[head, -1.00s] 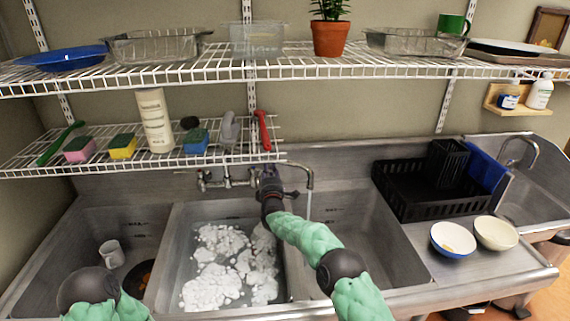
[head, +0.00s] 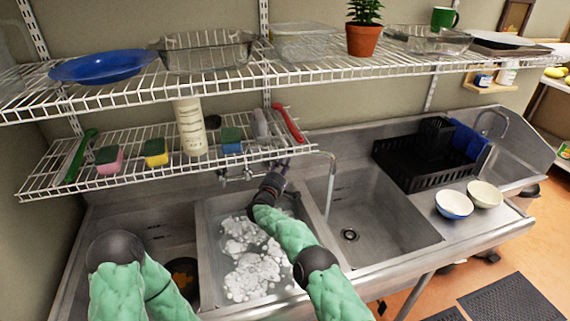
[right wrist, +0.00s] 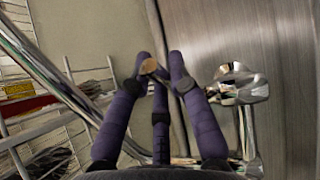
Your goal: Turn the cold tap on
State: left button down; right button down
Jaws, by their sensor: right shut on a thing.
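The chrome tap (head: 235,176) is fixed to the back wall above the middle basin, partly behind the low shelf and my right arm. Its spout (head: 331,165) curves out to the right. A thin pale streak hangs below the spout's mouth; it looks like running water, but I cannot be sure. My right gripper (head: 283,165) is at the right part of the tap. In the right wrist view its purple fingers (right wrist: 160,75) close around a small tan-ended piece, seemingly the cold tap handle. Another chrome handle (right wrist: 238,85) stands to their right.
The middle basin (head: 210,240) holds foamy water; the right basin (head: 375,225) is empty. A low wire shelf (head: 130,185) with sponges and a bottle (head: 190,127) overhangs the tap. A black dish rack (head: 415,165) and two bowls (head: 454,204) are at right.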

jog(key=shift+s+f, duration=0.1)
dwell(0.5)
jog(key=c, duration=1.1)
grip_release()
jog(key=shift+a, duration=0.1)
jog(key=shift+s+a, duration=0.1)
jog(key=shift+s, duration=0.15)
jog(key=shift+h, duration=0.3)
jog(key=shift+v, duration=5.65)
